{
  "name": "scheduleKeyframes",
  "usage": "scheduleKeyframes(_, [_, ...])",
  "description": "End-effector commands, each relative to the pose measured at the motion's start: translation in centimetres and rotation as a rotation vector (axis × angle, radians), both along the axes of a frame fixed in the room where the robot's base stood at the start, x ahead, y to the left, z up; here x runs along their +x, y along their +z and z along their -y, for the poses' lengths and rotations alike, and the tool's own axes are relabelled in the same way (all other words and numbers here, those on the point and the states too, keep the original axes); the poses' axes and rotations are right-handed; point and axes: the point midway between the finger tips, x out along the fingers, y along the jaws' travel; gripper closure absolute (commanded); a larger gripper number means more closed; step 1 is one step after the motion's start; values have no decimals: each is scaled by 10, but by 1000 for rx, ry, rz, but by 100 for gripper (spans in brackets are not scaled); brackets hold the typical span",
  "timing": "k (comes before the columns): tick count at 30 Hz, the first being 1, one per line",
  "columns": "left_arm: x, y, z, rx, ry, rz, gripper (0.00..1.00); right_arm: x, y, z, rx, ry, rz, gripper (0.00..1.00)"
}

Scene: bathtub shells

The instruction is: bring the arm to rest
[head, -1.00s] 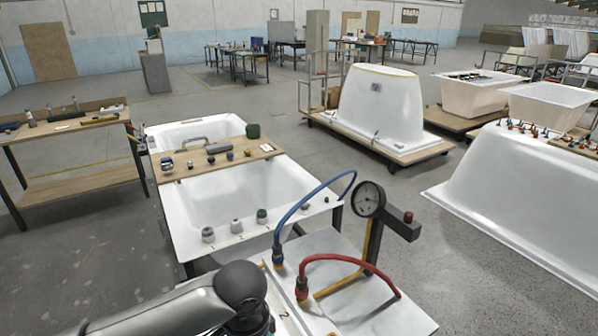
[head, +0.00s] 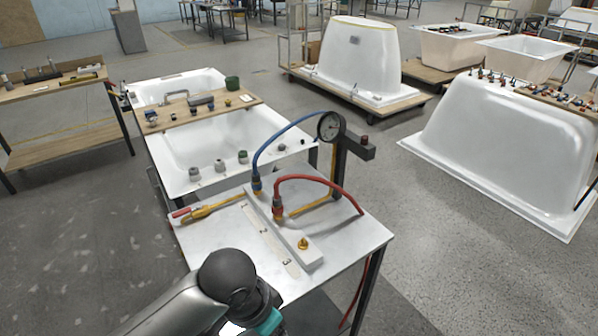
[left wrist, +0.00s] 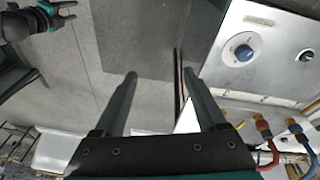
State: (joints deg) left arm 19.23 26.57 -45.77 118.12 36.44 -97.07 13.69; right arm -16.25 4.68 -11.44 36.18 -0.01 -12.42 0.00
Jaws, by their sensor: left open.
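My left arm (head: 228,275) comes in from the bottom left of the head view. It bends at a black joint in front of the metal bench (head: 335,248), and its gripper is cut off there. In the left wrist view my left gripper (left wrist: 160,73) is open and empty. Bare grey floor lies behind its fingers, with the bench (left wrist: 228,85) just to their right. A black and teal gripper, apparently my right one (left wrist: 76,10), shows at the top left of that view with its two fingers apart and nothing between them.
A bathtub (head: 215,150) stands behind. Floor at left (head: 75,235) is clear.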

Motion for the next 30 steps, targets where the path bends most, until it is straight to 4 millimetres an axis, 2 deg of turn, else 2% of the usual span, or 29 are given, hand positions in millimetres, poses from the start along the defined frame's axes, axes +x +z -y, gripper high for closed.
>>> scheduleKeyframes(3, [-14,-1,11,-76,48,28,26,4,0,-2,3,-1,5,50])
scheduleKeyframes(8, [-26,0,5,-131,159,79,26,-15,-1,-1,1,-1,-25,50])
scheduleKeyframes(12, [-39,-3,-16,-132,280,112,26,-24,-2,-1,-1,-1,-41,50])
scheduleKeyframes(26, [-98,-15,-115,54,578,147,26,-20,-1,-1,0,-1,-35,50])
scheduleKeyframes(27, [-103,-18,-121,73,592,145,26,-20,-3,-1,0,-1,-34,50])
scheduleKeyframes(30, [-95,-52,-118,71,581,136,26,-19,-13,-1,0,-1,-32,50])
